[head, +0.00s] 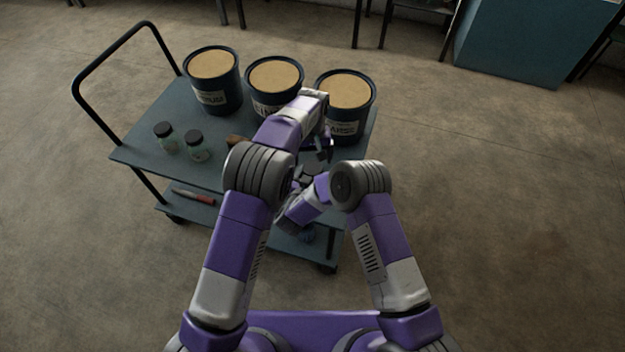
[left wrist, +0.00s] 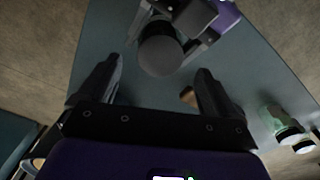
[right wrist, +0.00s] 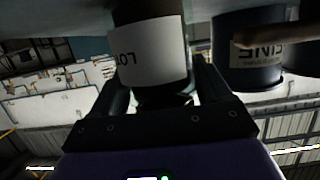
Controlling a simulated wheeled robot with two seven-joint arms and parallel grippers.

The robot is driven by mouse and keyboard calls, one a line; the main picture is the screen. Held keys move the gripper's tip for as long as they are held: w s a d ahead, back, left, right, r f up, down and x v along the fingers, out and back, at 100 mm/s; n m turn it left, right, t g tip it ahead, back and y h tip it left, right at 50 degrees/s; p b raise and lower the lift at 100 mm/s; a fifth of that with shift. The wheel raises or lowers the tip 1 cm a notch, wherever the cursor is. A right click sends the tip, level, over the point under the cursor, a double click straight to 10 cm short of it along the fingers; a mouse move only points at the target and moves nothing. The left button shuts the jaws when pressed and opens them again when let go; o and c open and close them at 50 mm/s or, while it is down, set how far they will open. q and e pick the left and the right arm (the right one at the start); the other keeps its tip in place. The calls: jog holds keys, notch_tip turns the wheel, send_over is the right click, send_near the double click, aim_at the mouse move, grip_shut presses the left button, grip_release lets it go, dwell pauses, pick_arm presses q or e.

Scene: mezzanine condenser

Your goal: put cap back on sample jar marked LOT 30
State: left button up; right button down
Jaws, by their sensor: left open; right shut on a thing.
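A jar (right wrist: 150,55) with brown contents and a white label fills the upper middle of the right wrist view, which is upside down. The label reads LOT; its number is not readable. A dark cap (right wrist: 165,96) is at the jar's top end, between the fingers of my right gripper (right wrist: 160,88), which is shut on it. The cap's round top shows in the left wrist view (left wrist: 160,55). Whether it is fully seated is unclear. My left gripper (left wrist: 159,70) is open and empty, facing the cap from above. In the head view my arms largely hide the jar.
The cart (head: 145,150) carries three labelled buckets (head: 212,65) along its back and two black-capped jars (head: 165,138) at left. A brown block (left wrist: 188,97) lies near my left gripper. A red-handled tool (head: 192,197) lies on the lower shelf. Left cart top is partly clear.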

pick_arm(q)
notch_tip(320, 180, up, 8)
dwell(0.4)
pick_arm(e)
grip_release()
jog(key=p+v, duration=0.2)
jog(key=v, duration=0.5)
jog(key=shift+s+a+r, duration=0.1)
jog(key=shift+s, duration=0.2)
pick_arm(q)
jog(key=shift+r, duration=0.95)
